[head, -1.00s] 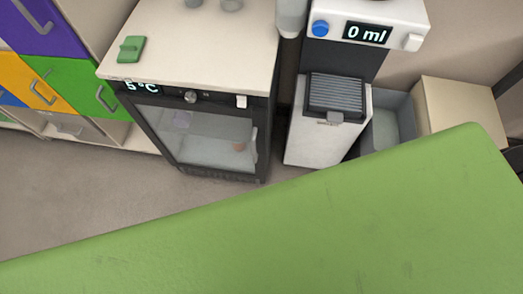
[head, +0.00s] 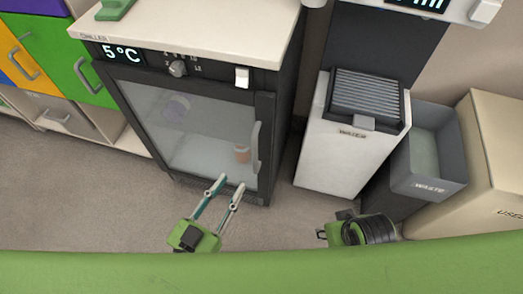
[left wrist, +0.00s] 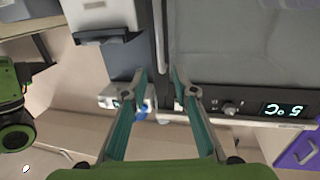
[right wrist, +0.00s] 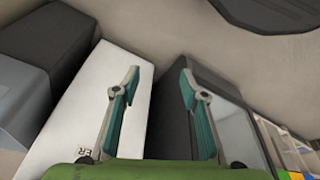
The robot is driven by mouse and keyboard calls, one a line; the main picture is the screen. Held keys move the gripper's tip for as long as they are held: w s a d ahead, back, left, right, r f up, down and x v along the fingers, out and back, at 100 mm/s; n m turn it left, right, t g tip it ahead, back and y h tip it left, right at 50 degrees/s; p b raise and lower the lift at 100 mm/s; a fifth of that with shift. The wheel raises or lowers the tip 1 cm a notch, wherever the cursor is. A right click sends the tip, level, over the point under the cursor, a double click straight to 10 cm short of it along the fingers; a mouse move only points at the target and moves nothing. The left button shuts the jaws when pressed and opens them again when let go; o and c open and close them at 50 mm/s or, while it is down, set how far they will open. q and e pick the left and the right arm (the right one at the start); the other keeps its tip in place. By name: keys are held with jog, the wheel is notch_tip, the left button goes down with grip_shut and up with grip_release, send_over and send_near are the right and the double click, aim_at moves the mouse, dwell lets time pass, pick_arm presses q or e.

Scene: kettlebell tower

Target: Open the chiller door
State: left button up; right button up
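The chiller stands left of centre in the head view, with a dark-framed glass door (head: 185,125) that is shut. Its upright grey handle (head: 256,148) is on the door's right side; a light bar in the left wrist view looks like this handle (left wrist: 160,35). My left gripper (head: 231,185) is open and empty, in front of the door, below and left of the handle in the picture. It also shows open in the left wrist view (left wrist: 160,75).
Right of the chiller stand a white water unit (head: 340,160), a grey waste bin (head: 430,183) and a beige box (head: 490,150). Coloured drawers (head: 75,55) are at the left. The floor (head: 100,200) before the chiller is clear.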

aim_at(254, 148)
pick_arm(q)
jog(key=b+x, duration=0.1)
jog(key=x, duration=1.1)
jog(key=shift+w+d+b, duration=0.1)
jog(key=shift+w+b, duration=0.1)
jog(key=shift+b, duration=0.1)
jog(key=shift+w+d, duration=0.3)
jog(key=shift+w, duration=0.2)
pick_arm(e)
jog(key=shift+v, duration=2.2)
pick_arm(q)
grip_shut()
